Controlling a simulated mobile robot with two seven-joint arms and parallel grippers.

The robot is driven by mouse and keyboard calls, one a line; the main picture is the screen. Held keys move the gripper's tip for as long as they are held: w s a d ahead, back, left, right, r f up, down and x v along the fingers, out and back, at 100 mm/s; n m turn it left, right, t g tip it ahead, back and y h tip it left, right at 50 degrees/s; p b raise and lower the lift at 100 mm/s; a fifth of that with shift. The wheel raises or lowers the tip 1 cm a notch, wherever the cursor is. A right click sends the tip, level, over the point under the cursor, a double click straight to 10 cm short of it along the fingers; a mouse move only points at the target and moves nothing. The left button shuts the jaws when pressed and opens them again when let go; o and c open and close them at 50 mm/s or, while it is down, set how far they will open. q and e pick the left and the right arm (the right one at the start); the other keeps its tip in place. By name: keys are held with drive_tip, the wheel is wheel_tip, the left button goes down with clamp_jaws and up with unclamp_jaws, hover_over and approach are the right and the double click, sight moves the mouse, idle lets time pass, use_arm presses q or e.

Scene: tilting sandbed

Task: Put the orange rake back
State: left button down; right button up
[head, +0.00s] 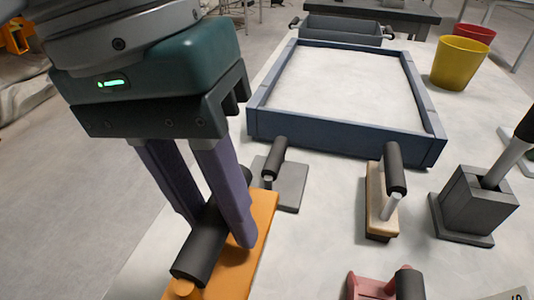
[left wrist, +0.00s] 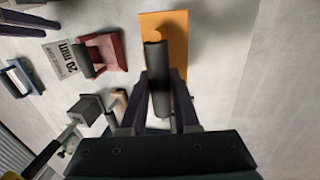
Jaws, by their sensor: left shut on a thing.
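The orange rake shows at the lower left of the head view as a flat orange board (head: 252,240) with a black bar handle (head: 198,258). My left gripper (head: 215,228) reaches down from the upper left and is shut on this handle, one purple finger on each side. In the left wrist view the orange board (left wrist: 177,50) lies beyond the fingers (left wrist: 160,85), with the black handle (left wrist: 157,70) between them. I cannot tell whether the board touches the table.
A blue-framed sandbed (head: 435,120) is at the back. A grey tool (head: 290,190), a wooden-based tool (head: 375,220), a red tool (head: 365,287) and a grey holder block (head: 478,205) stand on the table. Yellow (head: 460,65) and red (head: 475,32) cups are at the back right.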

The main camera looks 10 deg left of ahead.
sight(227, 260)
use_arm(q)
wheel_tip(227, 260, down, 7)
drive_tip(key=shift+f+b, duration=0.15)
drive_tip(key=shift+b, duration=0.9)
use_arm(e)
wheel_tip(227, 260, down, 2)
drive_tip(key=shift+f, duration=0.25)
use_arm(q)
drive_tip(key=shift+f, duration=0.15)
use_arm(e)
drive_tip(key=shift+a, duration=0.1)
use_arm(q)
drive_tip(key=c, duration=0.7)
unclamp_jaws()
drive_tip(key=shift+f, duration=0.1)
drive_tip(key=shift+o, duration=0.2)
drive_tip(key=r+p, duration=0.1)
drive_tip(key=r, duration=0.3)
drive_tip(key=a+r+p, duration=0.1)
drive_tip(key=r, duration=0.3)
drive_tip(key=a+r+p, duration=0.1)
drive_tip(key=r+p, duration=0.1)
drive_tip(key=r, duration=0.2)
drive_tip(key=shift+a, duration=0.25)
use_arm(e)
wheel_tip(227, 260, up, 4)
